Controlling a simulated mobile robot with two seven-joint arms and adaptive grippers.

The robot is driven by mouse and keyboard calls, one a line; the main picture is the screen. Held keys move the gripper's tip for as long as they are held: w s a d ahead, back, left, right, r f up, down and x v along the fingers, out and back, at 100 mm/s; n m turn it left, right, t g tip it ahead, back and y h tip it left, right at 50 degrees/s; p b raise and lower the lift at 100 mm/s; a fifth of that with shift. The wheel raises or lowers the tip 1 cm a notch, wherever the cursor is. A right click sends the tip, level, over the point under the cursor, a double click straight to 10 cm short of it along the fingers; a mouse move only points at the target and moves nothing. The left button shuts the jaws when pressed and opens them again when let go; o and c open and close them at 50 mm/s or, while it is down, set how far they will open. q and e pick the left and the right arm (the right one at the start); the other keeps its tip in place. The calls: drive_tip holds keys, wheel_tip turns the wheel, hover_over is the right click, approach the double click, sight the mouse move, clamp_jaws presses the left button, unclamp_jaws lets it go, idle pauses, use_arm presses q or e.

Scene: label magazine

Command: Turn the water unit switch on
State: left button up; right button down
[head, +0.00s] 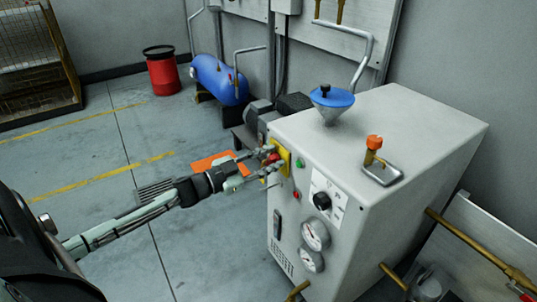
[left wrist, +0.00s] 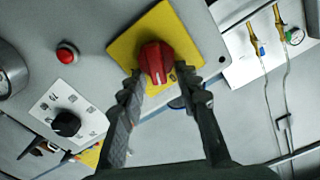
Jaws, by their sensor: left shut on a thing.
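The water unit is a light grey cabinet (head: 420,125) at the right of the head view. A red rotary switch (head: 272,158) on a yellow plate (head: 285,158) sits on its front face, near the upper left edge. In the left wrist view the red switch (left wrist: 157,60) is in front of the yellow plate (left wrist: 122,48). My left gripper (left wrist: 159,73) is shut on the red switch, one finger on each side. In the head view the left gripper (head: 268,160) reaches it from the left and partly hides it. My right gripper is not in view.
The panel also carries a black selector knob (head: 322,200), a green button (head: 300,162) and gauges (head: 315,235). A blue funnel (head: 331,97) and an orange-capped fitting (head: 374,142) top the cabinet. A blue tank (head: 218,78) and red bin (head: 163,72) stand behind.

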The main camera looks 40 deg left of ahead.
use_arm(q)
drive_tip(key=shift+s+d+m, duration=0.1)
drive_tip(key=shift+d+m, duration=0.05)
drive_tip(key=shift+m, duration=0.85)
drive_tip(key=shift+d+f+m, duration=0.15)
drive_tip(key=shift+f+m, duration=0.05)
drive_tip(key=shift+m, duration=0.7)
drive_tip(key=shift+s+d+f+m, duration=0.1)
drive_tip(key=shift+f+m, duration=0.05)
drive_tip(key=shift+m, duration=0.75)
drive_tip(key=m, duration=0.3)
drive_tip(key=f+m+b, duration=0.1)
drive_tip(key=m, duration=0.2)
drive_tip(key=shift+d, duration=0.2)
drive_tip(key=shift+f+m+b, duration=0.1)
drive_tip(key=shift+m+b, duration=0.2)
drive_tip(key=shift+m, duration=0.6)
drive_tip(key=shift+c, duration=0.2)
drive_tip(key=shift+o, duration=0.2)
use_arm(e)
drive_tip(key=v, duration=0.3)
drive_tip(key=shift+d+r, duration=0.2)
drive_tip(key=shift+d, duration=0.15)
use_arm(q)
drive_tip(key=shift+c, duration=0.2)
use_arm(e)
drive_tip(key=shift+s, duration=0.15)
